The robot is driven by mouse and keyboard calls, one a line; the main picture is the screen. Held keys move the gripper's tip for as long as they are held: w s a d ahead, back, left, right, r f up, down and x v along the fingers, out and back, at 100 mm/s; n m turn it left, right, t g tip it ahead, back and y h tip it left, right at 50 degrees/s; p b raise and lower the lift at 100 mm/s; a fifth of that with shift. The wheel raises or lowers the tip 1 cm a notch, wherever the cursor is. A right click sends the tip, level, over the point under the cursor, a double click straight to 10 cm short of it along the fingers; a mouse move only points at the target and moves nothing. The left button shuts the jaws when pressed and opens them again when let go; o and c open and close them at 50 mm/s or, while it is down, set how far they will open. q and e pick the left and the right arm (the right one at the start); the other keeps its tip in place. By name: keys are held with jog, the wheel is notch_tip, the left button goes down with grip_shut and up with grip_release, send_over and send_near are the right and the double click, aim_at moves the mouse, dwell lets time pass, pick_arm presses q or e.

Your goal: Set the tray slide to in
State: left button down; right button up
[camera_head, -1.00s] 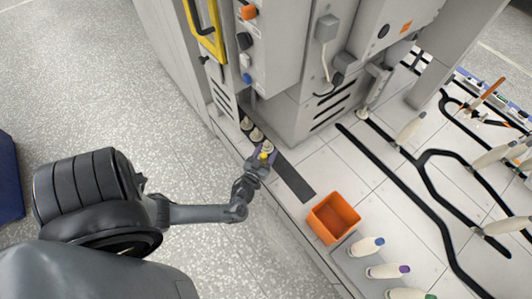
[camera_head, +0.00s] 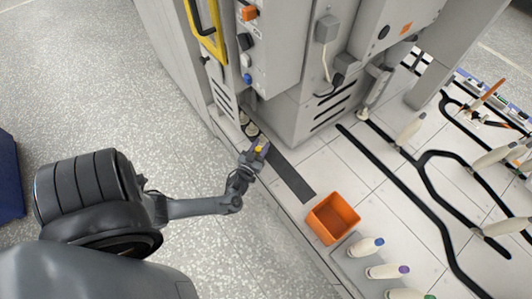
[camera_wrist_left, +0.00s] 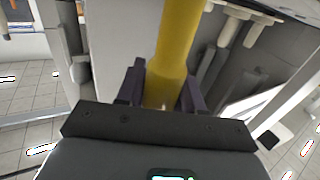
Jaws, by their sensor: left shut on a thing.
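A yellow handle (camera_head: 260,149) stands at the near end of the tray slide, low at the machine's foot. In the left wrist view it is a thick yellow bar (camera_wrist_left: 177,40) running up between my fingers. My left gripper (camera_head: 259,151) is shut on this handle; its two dark fingers also show in the left wrist view (camera_wrist_left: 163,88). Small round bobbins (camera_head: 251,130) sit in a row between the handle and the machine, partly under its edge. The tray itself is mostly hidden by the gripper and machine. My right gripper is not in view.
The grey machine (camera_head: 285,60) with its yellow-framed door stands behind the handle. An orange bin (camera_head: 333,218) and several bobbins on a grey plate stand to the right.

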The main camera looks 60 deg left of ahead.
pick_arm(q)
jog(key=a, duration=0.3)
jog(key=s+a, duration=0.1)
jog(key=a, duration=0.6)
jog(key=shift+s, duration=0.25)
jog(key=c, duration=0.8)
grip_release()
